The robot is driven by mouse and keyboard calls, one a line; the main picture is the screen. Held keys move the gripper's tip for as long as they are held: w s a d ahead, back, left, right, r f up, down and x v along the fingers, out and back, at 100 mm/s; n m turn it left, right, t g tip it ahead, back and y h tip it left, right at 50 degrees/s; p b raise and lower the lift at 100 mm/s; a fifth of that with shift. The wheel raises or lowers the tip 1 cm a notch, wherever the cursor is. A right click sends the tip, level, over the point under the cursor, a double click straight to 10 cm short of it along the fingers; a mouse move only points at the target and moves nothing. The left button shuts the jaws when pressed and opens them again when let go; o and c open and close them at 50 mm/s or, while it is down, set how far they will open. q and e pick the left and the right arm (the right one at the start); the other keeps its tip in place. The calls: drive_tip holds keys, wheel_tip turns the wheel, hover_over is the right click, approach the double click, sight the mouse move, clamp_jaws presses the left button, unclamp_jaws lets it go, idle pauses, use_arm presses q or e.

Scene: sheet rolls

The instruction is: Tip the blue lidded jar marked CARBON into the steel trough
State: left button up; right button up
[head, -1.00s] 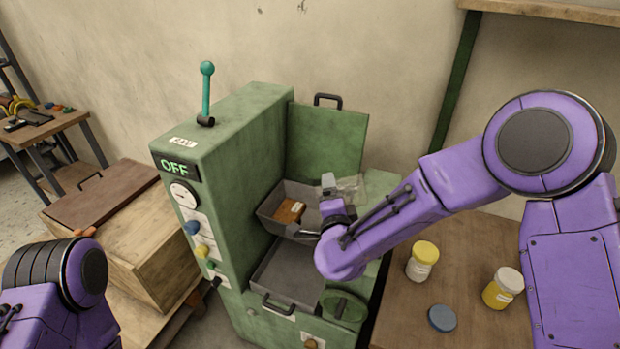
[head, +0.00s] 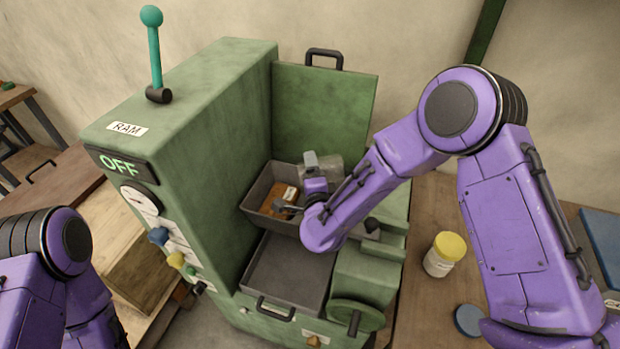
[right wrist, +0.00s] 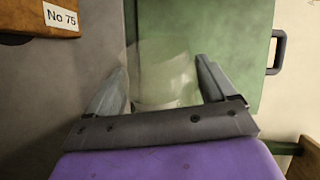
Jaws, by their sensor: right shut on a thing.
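My right gripper (head: 308,172) is shut on a clear-walled jar (head: 329,170), which also shows pale and see-through between the fingers in the right wrist view (right wrist: 165,85). The jar looks tilted, with no lid visible; its marking and contents cannot be read. It is over the back right of a grey metal trough (head: 252,203) in the green machine. A brown block (head: 277,199) labelled No 75 (right wrist: 40,18) lies in that trough. A round blue lid (head: 468,320) lies on the table. My left arm shows at lower left; its gripper is out of view.
The green machine (head: 190,110) has a raised cover (head: 322,110), a teal-knobbed lever (head: 154,50) and an OFF display (head: 119,164). A second, empty grey tray (head: 288,272) sits in front. A yellow-lidded jar (head: 445,254) stands on the wooden table (head: 425,305).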

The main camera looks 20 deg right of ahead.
drive_tip(key=shift+f, duration=0.7)
drive_tip(key=shift+w+f+m, duration=0.1)
drive_tip(key=shift+w+m, duration=0.05)
drive_tip(key=shift+m, duration=0.15)
drive_tip(key=shift+d+f+m+y+b, duration=0.15)
drive_tip(key=shift+d+m+y+b, duration=0.15)
drive_tip(key=shift+m+b, duration=0.4)
drive_tip(key=r+m, duration=0.1)
drive_tip(key=m, duration=0.1)
drive_tip(key=d+r+m+y+p, duration=0.1)
drive_tip(key=m, duration=0.1)
drive_tip(key=shift+r+m, duration=0.3)
drive_tip(key=m+b, duration=0.2)
drive_tip(key=r+m+t+y+b, duration=0.1)
drive_tip(key=m, duration=0.1)
drive_tip(key=shift+s+a+m+b, duration=0.1)
drive_tip(key=shift+s+m+b, duration=0.1)
drive_tip(key=shift+m+b, duration=0.15)
drive_tip(key=r+m+b, duration=0.1)
drive_tip(key=m+b, duration=0.1)
drive_tip(key=a+r+m+b, duration=0.1)
drive_tip(key=m+b, duration=0.1)
drive_tip(key=shift+w+a+r+m+t, duration=0.15)
drive_tip(key=shift+r+m+t, duration=0.05)
drive_tip(key=shift+m+t, duration=0.2)
drive_tip(key=shift+a+r+m, duration=0.15)
drive_tip(key=shift+r+m, duration=0.1)
drive_tip(key=shift+r, duration=0.35)
